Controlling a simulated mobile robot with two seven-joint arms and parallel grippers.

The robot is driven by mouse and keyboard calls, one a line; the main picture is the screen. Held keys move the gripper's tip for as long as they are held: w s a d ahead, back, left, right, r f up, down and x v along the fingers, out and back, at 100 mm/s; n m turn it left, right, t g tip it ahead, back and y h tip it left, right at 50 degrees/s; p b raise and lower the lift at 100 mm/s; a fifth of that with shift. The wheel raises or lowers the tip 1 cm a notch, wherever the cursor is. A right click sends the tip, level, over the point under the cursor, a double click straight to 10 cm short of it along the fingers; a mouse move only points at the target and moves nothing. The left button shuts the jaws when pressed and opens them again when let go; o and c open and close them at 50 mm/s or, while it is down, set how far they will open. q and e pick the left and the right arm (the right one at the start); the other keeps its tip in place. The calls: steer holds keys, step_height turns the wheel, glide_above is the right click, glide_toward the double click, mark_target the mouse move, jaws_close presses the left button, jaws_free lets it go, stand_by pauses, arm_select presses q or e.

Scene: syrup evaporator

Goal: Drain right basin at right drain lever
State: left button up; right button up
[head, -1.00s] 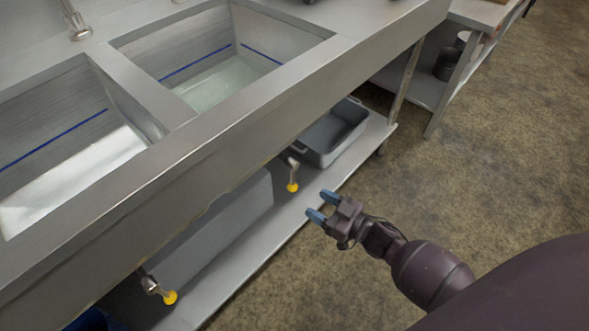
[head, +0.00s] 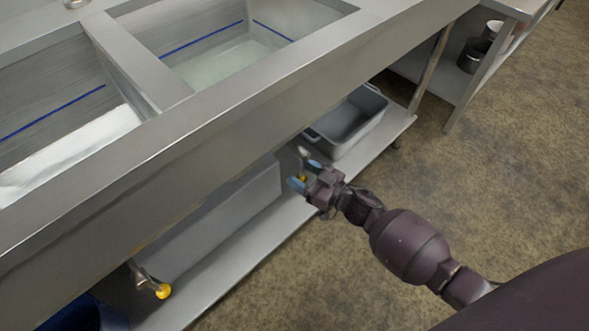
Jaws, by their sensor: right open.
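The right basin (head: 229,62) is a steel sink compartment with a blue line on its walls and pale liquid at its bottom. The right drain lever (head: 303,153) hangs below the counter front and ends in a yellow knob (head: 302,178). My right gripper (head: 305,175) is open at this lever, its blue fingertips beside the knob and partly covering it. I cannot tell whether they touch it. The left drain lever (head: 139,277), also with a yellow knob (head: 163,291), is at the lower left. My left gripper is not in view.
A grey tub (head: 350,122) stands on the lower shelf (head: 258,237) behind the right lever. A large grey box (head: 214,215) sits under the counter between the levers. The left basin (head: 58,120) holds pale liquid. The floor to the right is clear.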

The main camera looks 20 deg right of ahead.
steer(key=shift+x, duration=1.1)
steer(key=shift+c, duration=0.3)
jaws_close()
